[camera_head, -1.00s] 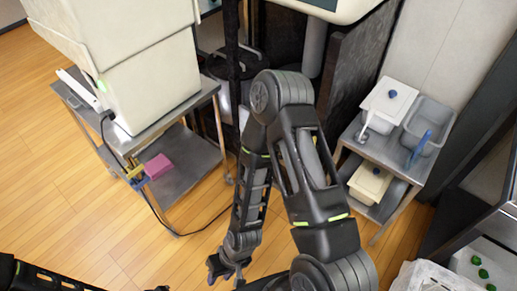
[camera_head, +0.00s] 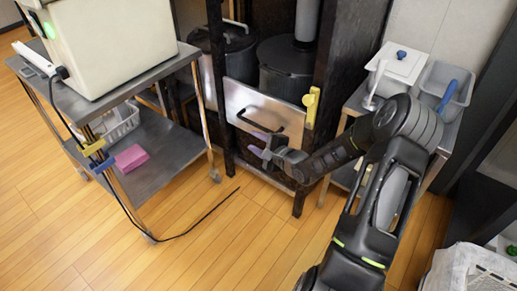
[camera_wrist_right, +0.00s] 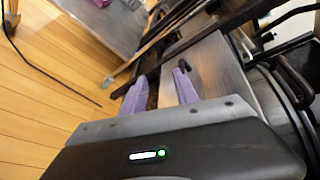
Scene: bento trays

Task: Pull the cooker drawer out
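The cooker drawer has a flat silver front (camera_head: 236,97) with a black bar handle (camera_head: 262,127), low in the dark cooker frame in the head view. It looks closed. My right gripper (camera_head: 264,146) is at the drawer front, at or just below the handle. In the right wrist view its purple fingers (camera_wrist_right: 160,92) are spread apart, one on each side of a dark strip. The grey drawer front (camera_wrist_right: 222,70) lies beside the right finger. I cannot tell whether the fingers touch the handle. My left gripper is out of view.
A metal cart (camera_head: 170,168) with a pink block (camera_head: 131,157) stands left, and a shelf with containers (camera_head: 402,64) right. The wooden floor in front is clear except for a black cable.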

